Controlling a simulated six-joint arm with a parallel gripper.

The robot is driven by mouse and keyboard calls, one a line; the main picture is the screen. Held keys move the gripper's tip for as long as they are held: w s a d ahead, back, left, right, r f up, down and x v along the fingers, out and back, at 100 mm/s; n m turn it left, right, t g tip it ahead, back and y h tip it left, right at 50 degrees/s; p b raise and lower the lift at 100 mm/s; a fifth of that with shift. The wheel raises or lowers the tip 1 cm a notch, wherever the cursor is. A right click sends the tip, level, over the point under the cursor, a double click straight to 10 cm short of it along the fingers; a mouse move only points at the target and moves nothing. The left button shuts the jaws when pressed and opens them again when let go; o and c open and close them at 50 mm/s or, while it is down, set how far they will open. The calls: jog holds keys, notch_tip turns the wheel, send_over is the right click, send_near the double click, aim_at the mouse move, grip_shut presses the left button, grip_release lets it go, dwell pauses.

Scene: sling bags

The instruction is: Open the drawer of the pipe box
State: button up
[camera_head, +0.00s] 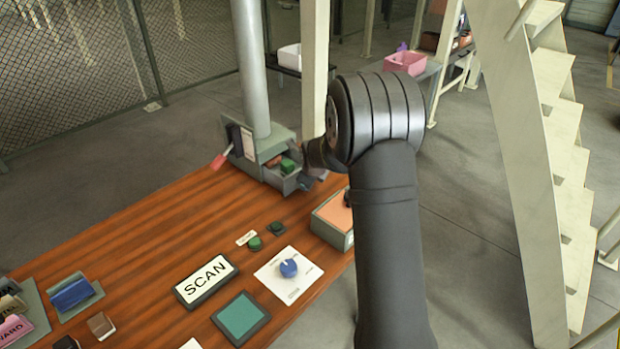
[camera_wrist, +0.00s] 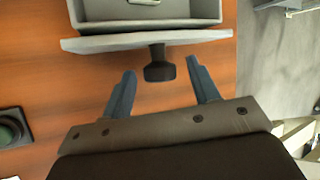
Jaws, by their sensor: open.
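The grey-green pipe box (camera_head: 262,145) stands at the far end of the wooden table with a thick pipe rising from it. In the head view my arm hides most of the gripper.
An orange-topped box (camera_head: 333,218) stands on the table's right edge near my arm. A SCAN sign (camera_head: 207,280), a green pad (camera_head: 241,318), a white card with a blue knob (camera_head: 288,268) and green buttons (camera_head: 255,243) lie nearer. The left middle of the table is clear.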

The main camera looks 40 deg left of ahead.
jog(key=shift+w+a+f, duration=0.1)
jog(key=shift+f, duration=0.05)
grip_shut()
jog(key=shift+d, duration=2.4)
grip_release()
jog(key=v, duration=1.7)
jog(key=shift+d, duration=0.15)
